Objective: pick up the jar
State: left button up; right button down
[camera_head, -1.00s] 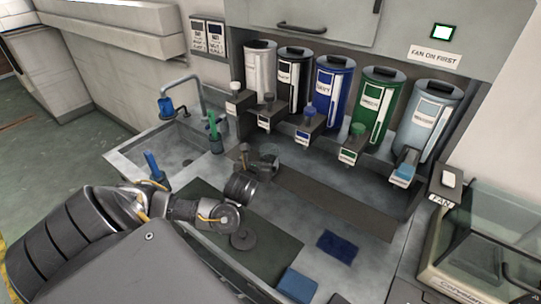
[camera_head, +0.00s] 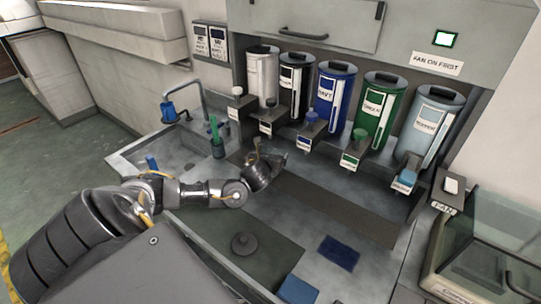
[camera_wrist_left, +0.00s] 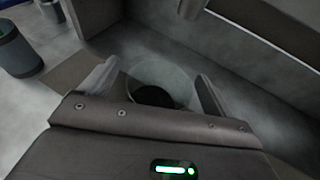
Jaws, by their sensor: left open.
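The jar is a clear glass vessel with a dark inside; it shows in the left wrist view (camera_wrist_left: 158,78). In the head view my left gripper (camera_head: 269,156) is over its place on the counter and hides most of it. In the left wrist view my two fingers (camera_wrist_left: 155,88) are open, one on each side of the jar's near part. I cannot tell whether either finger touches the glass. My right gripper is in neither view.
A row of dispensers, the green one (camera_head: 374,110) among them, stands behind. A sink (camera_head: 165,150) lies left. A dark round lid (camera_head: 245,243) rests on a dark mat (camera_head: 277,255). A blue cloth (camera_head: 339,252) lies right of it, with bare counter around.

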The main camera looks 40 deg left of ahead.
pick_arm(q)
jog(key=shift+x, duration=0.85)
jog(key=shift+d, duration=0.1)
jog(key=shift+c, duration=0.2)
jog(key=c, duration=1.2)
jog(key=shift+c, duration=1.2)
